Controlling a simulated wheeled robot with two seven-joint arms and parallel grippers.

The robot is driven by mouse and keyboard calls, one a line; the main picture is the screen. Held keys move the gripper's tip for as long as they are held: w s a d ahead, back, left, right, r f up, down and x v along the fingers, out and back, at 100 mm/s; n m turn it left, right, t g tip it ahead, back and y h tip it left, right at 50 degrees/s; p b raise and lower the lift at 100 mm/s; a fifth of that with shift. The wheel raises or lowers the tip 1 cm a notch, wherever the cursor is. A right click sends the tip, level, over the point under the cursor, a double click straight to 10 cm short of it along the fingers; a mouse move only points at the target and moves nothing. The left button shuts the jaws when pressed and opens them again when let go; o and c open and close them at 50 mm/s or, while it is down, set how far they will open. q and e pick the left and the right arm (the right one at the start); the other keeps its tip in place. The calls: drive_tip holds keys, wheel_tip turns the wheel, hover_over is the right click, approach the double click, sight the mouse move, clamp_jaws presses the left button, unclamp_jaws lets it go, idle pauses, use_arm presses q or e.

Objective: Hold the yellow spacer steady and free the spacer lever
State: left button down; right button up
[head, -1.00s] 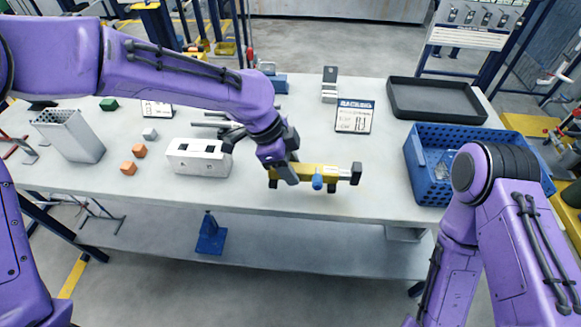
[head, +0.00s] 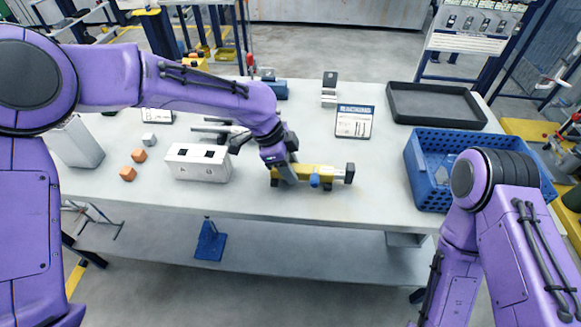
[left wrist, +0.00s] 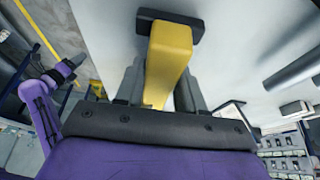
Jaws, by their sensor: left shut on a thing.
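The yellow spacer (head: 303,172) lies near the front edge of the table, with a blue knob (head: 314,181) on its front side and a dark grey end piece (head: 349,173) at its right. My left gripper (head: 287,176) is shut on the left part of the spacer. In the left wrist view the yellow bar (left wrist: 168,62) runs between the two grey fingers (left wrist: 158,88), with a dark foot at its far end. I cannot tell which part is the lever. My right arm (head: 495,210) is at the lower right; its gripper is out of view.
A white block with two slots (head: 198,163) stands left of the spacer. A blue crate (head: 428,180) is to the right, with a black tray (head: 437,104) behind it. Orange cubes (head: 128,173) lie at left.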

use_arm(q)
drive_tip(key=shift+f, duration=0.55)
idle(0.4)
drive_tip(key=c, duration=0.7)
unclamp_jaws()
drive_tip(key=shift+c, duration=0.4)
clamp_jaws()
